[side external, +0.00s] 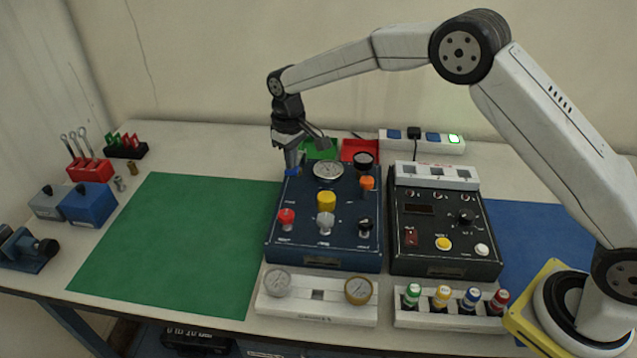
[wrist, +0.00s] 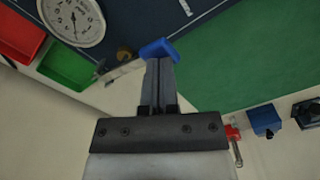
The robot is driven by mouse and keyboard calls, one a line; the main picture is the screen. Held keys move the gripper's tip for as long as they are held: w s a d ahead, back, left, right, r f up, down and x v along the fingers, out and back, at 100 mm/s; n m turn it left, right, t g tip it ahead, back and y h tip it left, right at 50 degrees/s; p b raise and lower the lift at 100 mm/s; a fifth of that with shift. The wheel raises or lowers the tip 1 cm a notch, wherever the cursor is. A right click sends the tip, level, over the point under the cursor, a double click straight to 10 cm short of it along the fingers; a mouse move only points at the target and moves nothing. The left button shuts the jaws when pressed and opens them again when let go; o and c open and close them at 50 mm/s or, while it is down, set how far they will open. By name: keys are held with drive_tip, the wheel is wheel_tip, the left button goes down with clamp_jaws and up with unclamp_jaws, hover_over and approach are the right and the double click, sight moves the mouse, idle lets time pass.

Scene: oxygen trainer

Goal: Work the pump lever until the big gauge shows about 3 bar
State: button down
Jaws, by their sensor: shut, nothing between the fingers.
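The dark blue panel (side external: 290,240) stands on the table. The big gauge (side external: 328,171), white-faced and round, is near its back edge; it also shows in the wrist view (wrist: 72,18), but I cannot read its value. A blue piece (side external: 291,172), apparently the pump lever's grip, is at the panel's back left corner; it also shows in the wrist view (wrist: 158,48). My gripper (side external: 291,163) is shut and points down, with its fingertips (wrist: 159,62) right at the blue piece. I cannot tell whether they touch it. The lever's shaft is mostly hidden.
Orange, yellow, red, grey and black knobs stand on the panel. A black panel (side external: 440,240) is to its right. Green (wrist: 68,68) and red trays (wrist: 18,36) are behind the gauge. The green mat (side external: 170,240) on the left is clear.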

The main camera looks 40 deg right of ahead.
drive_tip(key=shift+r, duration=0.1)
idle(0.4)
drive_tip(key=shift+r, duration=3.45)
drive_tip(key=shift+s+d, duration=0.1)
drive_tip(key=s+d+f+m+t, duration=0.1)
drive_tip(key=s+d, duration=0.2)
drive_tip(key=s, duration=0.6)
drive_tip(key=s+d+f+m, duration=0.1)
drive_tip(key=s+d, duration=0.3)
drive_tip(key=s, duration=0.6)
drive_tip(key=s+d+f+m+t, duration=0.1)
drive_tip(key=s+d+f, duration=0.2)
drive_tip(key=s, duration=0.6)
drive_tip(key=shift+s+d+f+t, duration=0.15)
drive_tip(key=shift+s+d+t, duration=0.15)
drive_tip(key=shift+s+d, duration=0.05)
